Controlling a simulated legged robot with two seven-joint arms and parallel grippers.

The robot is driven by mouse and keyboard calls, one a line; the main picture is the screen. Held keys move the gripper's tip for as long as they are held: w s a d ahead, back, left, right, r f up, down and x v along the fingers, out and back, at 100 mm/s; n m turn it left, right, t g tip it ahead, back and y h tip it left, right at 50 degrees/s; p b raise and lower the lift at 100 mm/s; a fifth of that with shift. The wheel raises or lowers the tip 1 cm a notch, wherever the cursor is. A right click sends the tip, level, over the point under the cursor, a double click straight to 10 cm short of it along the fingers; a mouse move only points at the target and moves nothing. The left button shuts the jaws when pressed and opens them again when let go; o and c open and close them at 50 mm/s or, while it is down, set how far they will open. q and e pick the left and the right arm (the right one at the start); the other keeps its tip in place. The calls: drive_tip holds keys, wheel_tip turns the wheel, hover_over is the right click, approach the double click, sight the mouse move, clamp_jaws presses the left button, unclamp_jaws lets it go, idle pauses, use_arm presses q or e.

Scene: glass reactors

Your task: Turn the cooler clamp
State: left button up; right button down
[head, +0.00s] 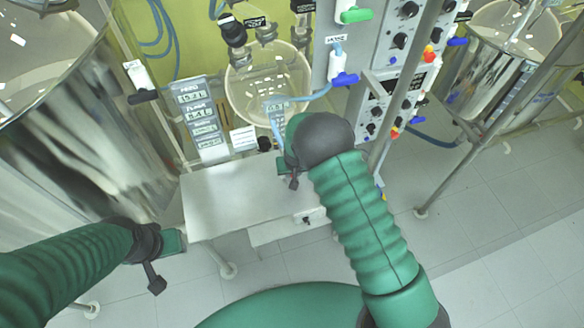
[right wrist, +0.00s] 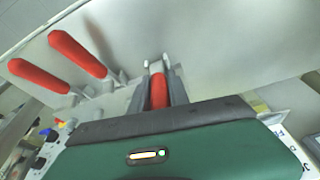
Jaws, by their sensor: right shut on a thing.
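In the right wrist view, my right gripper (right wrist: 160,85) is shut on a red clamp handle (right wrist: 158,92), with one dark finger on each side of it. The handle's metal end sits at a pale surface just beyond the fingertips. Two more red handles (right wrist: 75,55) stand apart to the left. Which of the handles belongs to the cooler is not marked.
A white bench (head: 225,200) stands in front with a glass vessel (head: 270,85) behind it. A panel with knobs and coloured plugs (head: 400,60) is at the right of the vessel. Large shiny reactors stand at left (head: 90,130) and right (head: 490,75). Floor is clear at lower right.

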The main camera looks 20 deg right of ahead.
drive_tip(key=shift+w+d+r, duration=0.1)
drive_tip(key=shift+w, duration=0.1)
drive_tip(key=c, duration=1.3)
unclamp_jaws()
drive_tip(key=b+v, duration=0.1)
drive_tip(key=v, duration=1.5)
drive_tip(key=shift+r, duration=0.2)
drive_tip(key=shift+n+g, duration=0.3)
drive_tip(key=shift+n, duration=0.4)
drive_tip(key=shift+s+d+r, duration=0.35)
drive_tip(key=shift+s+d, duration=0.25)
drive_tip(key=shift+s, duration=2.6)
drive_tip(key=shift+s+d+r, duration=0.4)
drive_tip(key=shift+s+d, duration=0.15)
drive_tip(key=shift+s, duration=2.65)
drive_tip(key=shift+s+d+r, duration=0.35)
drive_tip(key=shift+s+d, duration=0.25)
drive_tip(key=shift+s, duration=2.6)
